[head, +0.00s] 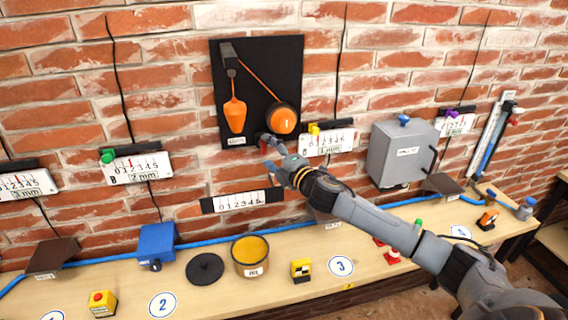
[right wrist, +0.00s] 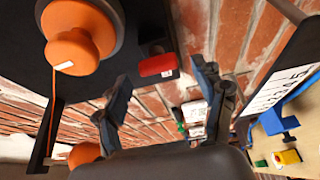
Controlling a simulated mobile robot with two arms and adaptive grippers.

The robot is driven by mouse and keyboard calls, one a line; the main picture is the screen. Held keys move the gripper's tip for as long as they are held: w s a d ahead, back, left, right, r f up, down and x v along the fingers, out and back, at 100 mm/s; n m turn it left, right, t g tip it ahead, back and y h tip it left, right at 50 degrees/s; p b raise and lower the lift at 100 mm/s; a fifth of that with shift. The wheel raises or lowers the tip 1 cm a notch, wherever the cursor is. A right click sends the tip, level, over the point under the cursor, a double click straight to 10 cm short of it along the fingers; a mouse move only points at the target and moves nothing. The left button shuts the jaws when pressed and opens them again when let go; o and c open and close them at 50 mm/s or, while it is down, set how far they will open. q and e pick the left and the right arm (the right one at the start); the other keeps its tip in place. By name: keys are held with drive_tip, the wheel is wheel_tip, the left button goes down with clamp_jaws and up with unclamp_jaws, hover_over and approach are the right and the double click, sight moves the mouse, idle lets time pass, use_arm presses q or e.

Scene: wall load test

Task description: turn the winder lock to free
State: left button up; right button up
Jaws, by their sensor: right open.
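A black board (head: 254,58) on the brick wall carries an orange winder drum (head: 284,117), a cord and an orange hanging weight (head: 235,115). In the right wrist view, the winder (right wrist: 75,38) is at upper left. A red lock tab (right wrist: 157,65) with a small white label lies to its right, near the board's edge. My left gripper is out of view.
A grey box (head: 403,153) and white scale plates (head: 327,142) hang on the wall to the right. Below, a wooden bench holds a yellow-filled pot (head: 250,257), a black disc (head: 205,268) and a blue box (head: 157,245).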

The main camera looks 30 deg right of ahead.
drive_tip(key=s+d, duration=0.1)
drive_tip(key=s, duration=0.8)
drive_tip(key=shift+s, duration=0.4)
drive_tip(key=shift+d, duration=0.1)
